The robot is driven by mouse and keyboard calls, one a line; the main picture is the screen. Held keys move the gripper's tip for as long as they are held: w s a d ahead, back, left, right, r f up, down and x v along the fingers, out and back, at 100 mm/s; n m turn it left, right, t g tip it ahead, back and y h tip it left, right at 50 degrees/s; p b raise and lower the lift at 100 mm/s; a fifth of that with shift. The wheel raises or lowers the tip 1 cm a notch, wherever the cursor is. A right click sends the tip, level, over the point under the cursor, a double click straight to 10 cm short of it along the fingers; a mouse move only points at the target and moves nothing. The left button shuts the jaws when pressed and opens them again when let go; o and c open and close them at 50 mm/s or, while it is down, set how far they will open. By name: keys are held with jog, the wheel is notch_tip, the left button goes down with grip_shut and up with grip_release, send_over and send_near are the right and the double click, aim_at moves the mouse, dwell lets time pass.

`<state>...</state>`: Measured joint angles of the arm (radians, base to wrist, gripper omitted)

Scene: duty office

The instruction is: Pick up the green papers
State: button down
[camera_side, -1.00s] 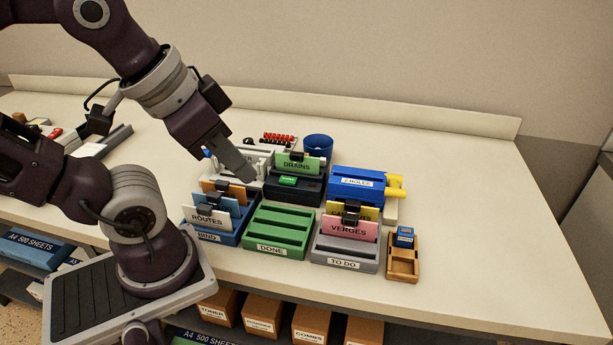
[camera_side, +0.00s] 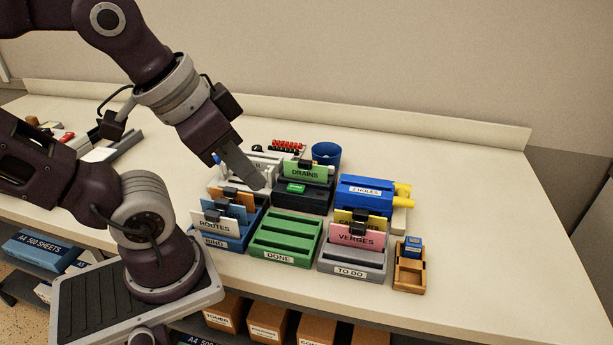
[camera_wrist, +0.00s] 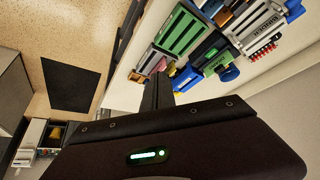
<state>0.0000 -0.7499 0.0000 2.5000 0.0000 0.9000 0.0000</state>
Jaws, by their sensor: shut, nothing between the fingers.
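The green papers (camera_side: 306,171), labelled DRAINS, stand upright in a black holder (camera_side: 301,194) at the back middle of the group, with a dark clip on their top edge. My gripper (camera_side: 258,183) is shut and empty, pointing down to the right, just left of the black holder in the side view. I cannot tell how far above the desk it is.
In front stand a green DONE tray (camera_side: 284,240), a grey TO DO tray (camera_side: 352,262) with pink and yellow papers, and a blue tray (camera_side: 232,243) with several papers. A blue hole punch (camera_side: 364,196) and blue cup (camera_side: 326,154) stand nearby. The desk's right side is clear.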

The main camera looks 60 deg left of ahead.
jog(key=c, duration=2.2)
grip_release()
grip_release()
jog(key=n+g, duration=0.6)
jog(key=n, duration=0.3)
send_over(305, 161)
jog(key=f, duration=0.8)
jog(key=shift+d, duration=0.3)
jog(key=f, duration=0.7)
jog(key=shift+a+f, duration=0.2)
jog(key=shift+a, duration=0.1)
